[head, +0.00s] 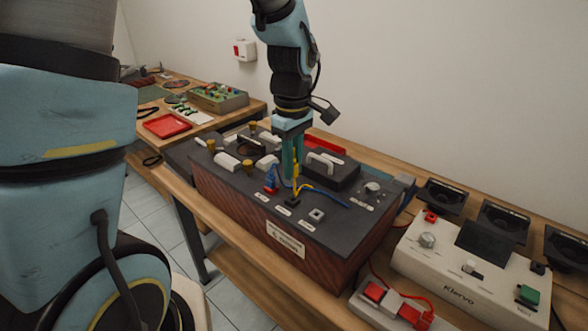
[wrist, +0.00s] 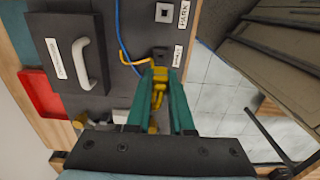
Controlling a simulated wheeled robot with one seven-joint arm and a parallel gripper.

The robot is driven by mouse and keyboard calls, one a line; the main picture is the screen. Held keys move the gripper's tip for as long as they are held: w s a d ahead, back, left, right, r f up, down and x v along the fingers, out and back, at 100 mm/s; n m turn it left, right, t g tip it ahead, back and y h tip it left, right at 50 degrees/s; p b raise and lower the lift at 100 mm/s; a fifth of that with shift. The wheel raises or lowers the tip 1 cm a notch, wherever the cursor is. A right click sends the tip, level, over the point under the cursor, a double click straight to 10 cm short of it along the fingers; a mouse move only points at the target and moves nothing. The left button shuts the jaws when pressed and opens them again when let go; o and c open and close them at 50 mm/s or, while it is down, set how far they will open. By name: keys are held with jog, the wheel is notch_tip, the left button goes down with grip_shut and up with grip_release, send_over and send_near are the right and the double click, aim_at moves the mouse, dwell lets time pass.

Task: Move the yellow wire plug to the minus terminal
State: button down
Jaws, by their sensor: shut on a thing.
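My gripper (head: 294,178) points down over the dark control box, its teal fingers shut on the yellow wire plug (head: 297,187). In the wrist view the yellow plug (wrist: 159,77) sits between the fingertips, beside a black square terminal (wrist: 160,54). This black terminal (head: 293,202) is just below the plug in the head view; I cannot tell whether they touch. Its white label (wrist: 178,56) is too small to read, so I cannot confirm it is the minus one. A red terminal (head: 270,189) with a blue plug (head: 271,174) stands to the left.
A pale square socket (wrist: 165,13) labelled PARK lies beyond the black terminal. A blue wire (head: 332,199) loops over the box top. A black block with a pale handle (head: 322,162) stands behind. A white console (head: 465,270) is at the right, a red tray (head: 167,125) far left.

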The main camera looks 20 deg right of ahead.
jog(key=shift+a+f+b, duration=0.1)
jog(key=shift+f+b, duration=1.7)
jog(key=shift+f, duration=0.6)
jog(key=shift+f+b, duration=0.4)
jog(key=shift+f, duration=0.6)
dwell(2.1)
jog(key=c, duration=0.7)
grip_release()
jog(key=shift+r, duration=0.15)
notch_tip(320, 180, up, 10)
jog(key=shift+r+b, duration=0.25)
jog(key=shift+b, duration=0.5)
jog(key=shift+r+p, duration=2.2)
jog(key=shift+r, duration=0.35)
